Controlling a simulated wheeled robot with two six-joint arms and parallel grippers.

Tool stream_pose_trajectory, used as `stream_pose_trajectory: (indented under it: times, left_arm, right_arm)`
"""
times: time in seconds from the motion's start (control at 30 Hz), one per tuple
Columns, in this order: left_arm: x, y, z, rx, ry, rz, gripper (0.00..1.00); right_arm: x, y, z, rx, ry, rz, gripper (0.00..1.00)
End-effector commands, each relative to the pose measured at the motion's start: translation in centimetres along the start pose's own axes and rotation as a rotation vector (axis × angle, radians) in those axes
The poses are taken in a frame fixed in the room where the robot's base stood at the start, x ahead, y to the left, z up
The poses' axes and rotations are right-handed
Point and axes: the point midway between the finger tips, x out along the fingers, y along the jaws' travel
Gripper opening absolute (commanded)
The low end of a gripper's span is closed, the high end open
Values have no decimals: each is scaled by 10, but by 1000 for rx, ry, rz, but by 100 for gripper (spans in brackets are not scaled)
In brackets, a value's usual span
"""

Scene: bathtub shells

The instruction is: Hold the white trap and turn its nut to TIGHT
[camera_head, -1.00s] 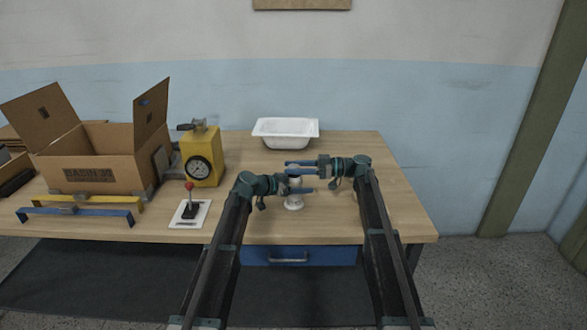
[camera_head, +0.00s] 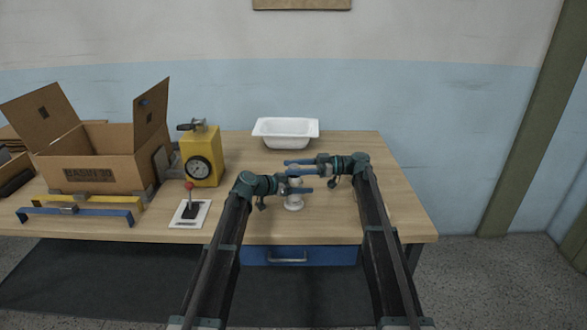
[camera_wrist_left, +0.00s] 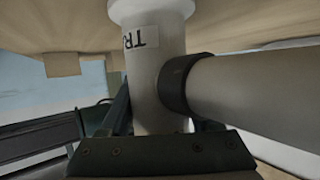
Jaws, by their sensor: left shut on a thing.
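The white trap (camera_head: 293,205) stands upright near the front of the table, partly hidden by my grippers. In the left wrist view, its white body (camera_wrist_left: 155,65) carries an upside-down label, partly cut off. A dark ring-shaped nut (camera_wrist_left: 185,84) sits where a thick pale side pipe (camera_wrist_left: 255,98) leaves the body to the right. My left gripper (camera_head: 300,189) is shut on the trap body, its fingers on either side. My right gripper (camera_head: 297,165) reaches in from the right at the trap's upper part. Whether its fingers touch anything is too small to tell.
A white basin (camera_head: 286,133) stands behind the trap. A yellow gauge box (camera_head: 203,165), a red-knobbed lever on a white plate (camera_head: 203,215) and a cardboard box (camera_head: 95,175) are to the left. The table's right end (camera_head: 400,215) is clear.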

Motion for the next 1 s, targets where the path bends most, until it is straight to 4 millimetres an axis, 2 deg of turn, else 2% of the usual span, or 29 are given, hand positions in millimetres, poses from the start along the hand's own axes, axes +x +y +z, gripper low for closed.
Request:
stream_pose_trajectory:
  times: [0.17,0.27,0.7,0.9,1.0]
  left_arm:
    - [0,0,0,-1,0,0,0]
    - [0,0,0,-1,0,-1,0]
    - [0,0,0,-1,0,-1,0]
    - [0,0,0,-1,0,-1,0]
    - [0,0,0,-1,1,-1,0]
  right_arm:
    - [-2,0,0,0,0,0,59]
    - [-12,1,0,0,0,2,59]
    - [-96,1,0,0,-1,2,59]
    - [-116,1,0,0,-1,0,59]
    - [-120,0,0,0,-1,0,59]
